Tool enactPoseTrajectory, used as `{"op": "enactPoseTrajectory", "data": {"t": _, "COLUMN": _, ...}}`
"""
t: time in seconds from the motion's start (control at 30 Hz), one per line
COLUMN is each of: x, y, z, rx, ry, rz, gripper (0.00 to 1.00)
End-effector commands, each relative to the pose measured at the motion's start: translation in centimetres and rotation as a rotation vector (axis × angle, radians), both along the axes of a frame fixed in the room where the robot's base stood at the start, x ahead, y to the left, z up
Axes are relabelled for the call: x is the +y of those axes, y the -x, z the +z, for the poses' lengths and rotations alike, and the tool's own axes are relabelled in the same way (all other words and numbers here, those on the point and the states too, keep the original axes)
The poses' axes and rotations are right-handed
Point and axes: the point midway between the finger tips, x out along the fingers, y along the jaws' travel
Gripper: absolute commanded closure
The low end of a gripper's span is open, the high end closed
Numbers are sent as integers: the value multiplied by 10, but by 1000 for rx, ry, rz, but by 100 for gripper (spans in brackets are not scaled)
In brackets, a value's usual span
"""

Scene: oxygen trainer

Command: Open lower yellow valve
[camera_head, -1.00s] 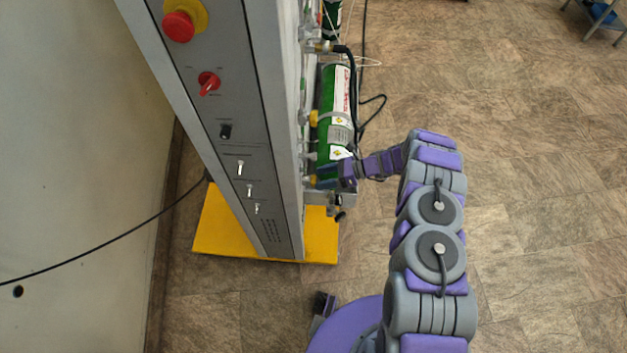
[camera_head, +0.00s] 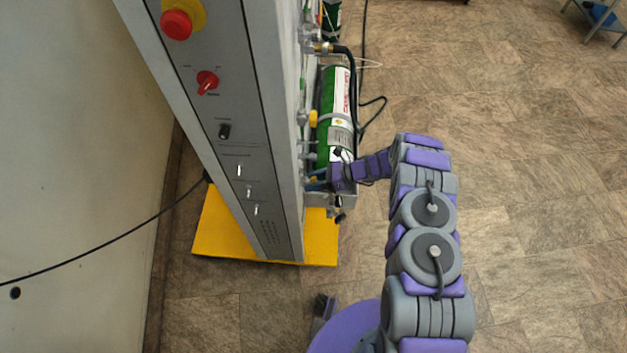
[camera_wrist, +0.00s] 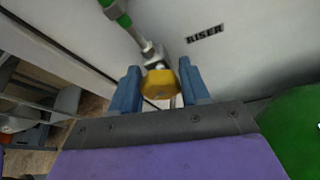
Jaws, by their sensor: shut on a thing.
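The lower yellow valve (camera_wrist: 159,84) is a faceted yellow knob on a metal fitting against the grey panel in the wrist view. My gripper (camera_wrist: 160,80) has one blue finger on each side of it and is shut on it. In the head view my gripper (camera_head: 318,181) reaches in from the right at the low side of the panel, beside the green cylinder. The valve is mostly hidden there by the fingers. Another yellow valve (camera_head: 313,118) shows farther up the same side of the panel.
The green cylinder (camera_head: 327,105) stands close beside my gripper, with a black hose (camera_head: 352,85) running past it. The trainer cabinet (camera_head: 276,110) stands on a yellow base (camera_head: 225,235). A label reading RISER (camera_wrist: 205,34) is near the valve.

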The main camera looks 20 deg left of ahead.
Motion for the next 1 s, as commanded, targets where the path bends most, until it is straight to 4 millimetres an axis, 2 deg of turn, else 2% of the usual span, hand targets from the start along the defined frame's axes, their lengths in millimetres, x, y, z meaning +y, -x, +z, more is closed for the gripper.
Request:
{"op": "enactPoseTrajectory", "data": {"t": 0.03, "x": 0, "y": -1, "z": 0, "rx": -2, "ry": 0, "rz": -1, "gripper": 70}}
{"op": "enactPoseTrajectory", "data": {"t": 0.2, "x": 0, "y": -2, "z": 0, "rx": -2, "ry": 0, "rz": -2, "gripper": 85}}
{"op": "enactPoseTrajectory", "data": {"t": 0.37, "x": 0, "y": -1, "z": 1, "rx": -27, "ry": -8, "rz": -3, "gripper": 85}}
{"op": "enactPoseTrajectory", "data": {"t": 0.8, "x": 0, "y": 0, "z": 0, "rx": -332, "ry": -80, "rz": -5, "gripper": 85}}
{"op": "enactPoseTrajectory", "data": {"t": 1.0, "x": -1, "y": -2, "z": 1, "rx": -397, "ry": -94, "rz": -5, "gripper": 85}}
